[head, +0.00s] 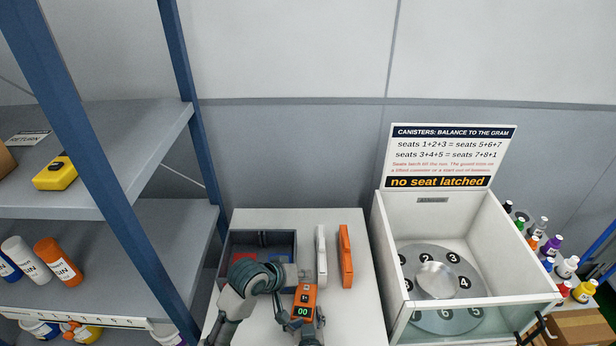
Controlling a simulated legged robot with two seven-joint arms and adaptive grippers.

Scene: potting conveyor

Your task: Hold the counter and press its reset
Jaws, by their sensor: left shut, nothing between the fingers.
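The counter (308,296) is a small orange device with a dark face and a green display reading 00. It is in the lower middle of the head view, over the white table. My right gripper (292,321) is at its lower left side and appears shut on it; part of the grip is hidden. My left gripper (299,273) is higher, shut and empty, with its tip close to the counter's top end. I cannot tell whether the tip touches the counter. The reset is too small to make out.
A dark bin (284,242) stands behind my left gripper. A white bar (321,256) and an orange bar (346,256) lie to its right. A white box with a numbered disc (408,284) stands at right, its sign (448,157) reading "no seat latched". A shelf (110,150) fills the left.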

